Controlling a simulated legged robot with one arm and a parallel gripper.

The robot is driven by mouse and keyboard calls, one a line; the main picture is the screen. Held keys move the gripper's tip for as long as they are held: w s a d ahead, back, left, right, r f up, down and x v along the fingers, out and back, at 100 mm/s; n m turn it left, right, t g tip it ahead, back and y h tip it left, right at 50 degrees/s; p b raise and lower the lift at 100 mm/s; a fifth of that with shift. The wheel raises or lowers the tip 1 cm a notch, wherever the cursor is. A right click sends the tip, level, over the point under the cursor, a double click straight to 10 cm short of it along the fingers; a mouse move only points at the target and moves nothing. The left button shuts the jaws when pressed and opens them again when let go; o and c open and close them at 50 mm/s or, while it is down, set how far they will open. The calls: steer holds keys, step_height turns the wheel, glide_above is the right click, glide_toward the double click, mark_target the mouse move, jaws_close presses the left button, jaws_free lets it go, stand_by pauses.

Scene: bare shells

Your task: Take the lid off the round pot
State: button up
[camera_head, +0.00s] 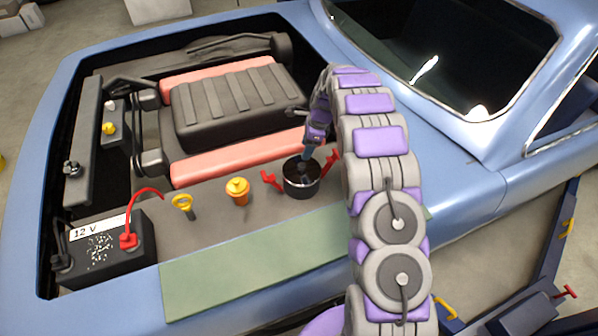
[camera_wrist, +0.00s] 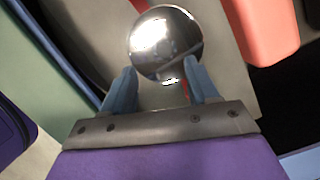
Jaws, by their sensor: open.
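The round pot (camera_head: 301,178) is small and dark, with red handles on both sides, and stands on the grey ledge at the front of the engine bay. Its top is partly covered by my gripper (camera_head: 307,155), which points down at it from above. In the wrist view a shiny silver round piece (camera_wrist: 166,42) lies just beyond the tips of my open gripper (camera_wrist: 161,76); it looks like the lid, but I cannot tell its edge from the pot's. Nothing is held between the fingers. Contact with the lid cannot be made out.
An orange cap (camera_head: 237,190) and a yellow ring-handled dipstick (camera_head: 183,204) stand left of the pot. A black 12 V battery (camera_head: 100,250) with a red cable is farther left. The engine (camera_head: 238,105) lies behind. A flat green mat (camera_head: 255,268) covers the front edge.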

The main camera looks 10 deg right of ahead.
glide_above(300, 165)
steer(key=d, duration=0.3)
steer(key=f, duration=0.4)
steer(key=shift+s+a+f, duration=0.15)
steer(key=shift+s+a, duration=0.1)
steer(key=shift+s, duration=0.1)
steer(key=shift+d+f, duration=0.35)
steer(key=shift+d, duration=0.1)
steer(key=a+f, duration=0.2)
steer(key=f, duration=0.1)
steer(key=f+b, duration=0.1)
steer(key=shift+w+a+f, duration=0.2)
steer(key=shift+w+a, duration=0.1)
steer(key=shift+a, duration=0.1)
steer(key=shift+a+f, duration=0.1)
steer(key=shift+a, duration=0.1)
steer(key=shift+d, duration=0.5)
steer(key=shift+c, duration=0.7)
steer(key=shift+d, duration=0.35)
steer(key=c, duration=0.3)
steer(key=shift+c, duration=0.8)
steer(key=shift+a, duration=0.7)
jaws_close()
